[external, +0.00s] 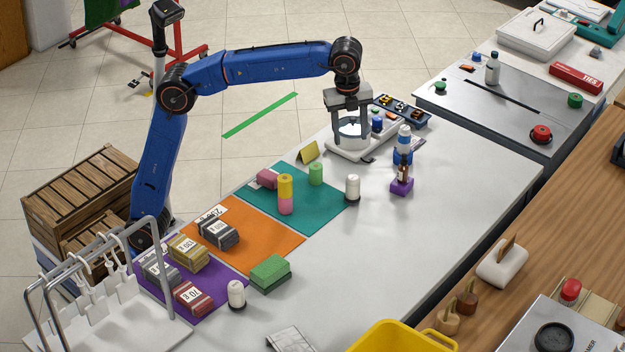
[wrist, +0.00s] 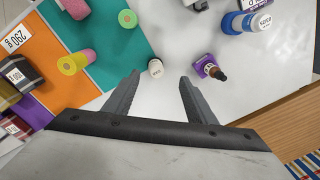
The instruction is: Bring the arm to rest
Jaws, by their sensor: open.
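My arm (external: 262,64) is blue with black joints. It rises from beside the wooden crates and reaches right over the table. My gripper (external: 350,138) points down over the back of the table, in front of a white device in the external view. In the wrist view my gripper (wrist: 158,90) has its two grey fingers well apart with nothing held between them. A white cylinder (wrist: 155,68) lies beyond the fingertips there, apart from them. A purple-based bottle (wrist: 208,68) is beyond the right finger.
The white table (external: 400,240) holds teal (external: 255,212), orange (external: 280,238) and purple mats with packs and cylinders. A white rack (external: 110,300) stands front left and a yellow bin (external: 400,338) at the front. The table's right part is clear.

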